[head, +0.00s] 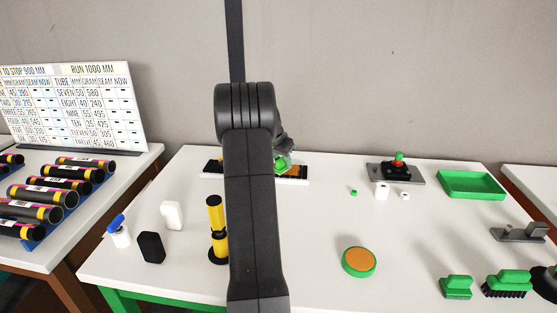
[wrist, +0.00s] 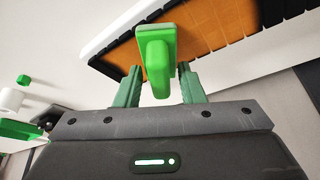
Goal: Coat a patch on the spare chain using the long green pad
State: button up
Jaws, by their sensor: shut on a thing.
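My gripper (wrist: 160,88) is shut on the long green pad (wrist: 155,50), which sits between its two dark green fingers. In the head view the pad (head: 283,164) shows just past my arm, over the chain. The spare chain is a black strip (head: 213,167) on a white base, partly hidden behind my arm. Its right part is orange. In the wrist view the chain (wrist: 215,22) shows an orange surface with dark lines between links, behind the pad. I cannot tell whether the pad touches it.
A green tray (head: 472,185) and a black-bristled brush (head: 507,283) are right.

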jog(key=shift+s+d, duration=0.2)
jog(key=shift+d, duration=0.85)
jog(key=shift+s+d, duration=0.25)
jog(key=shift+d, duration=0.85)
jog(key=shift+s+d, duration=0.2)
jog(key=shift+d, duration=0.85)
jog(key=shift+r+p, duration=2.1)
jog(key=shift+r, duration=0.9)
notch_tip(320, 180, up, 3)
jog(key=shift+p, duration=1.05)
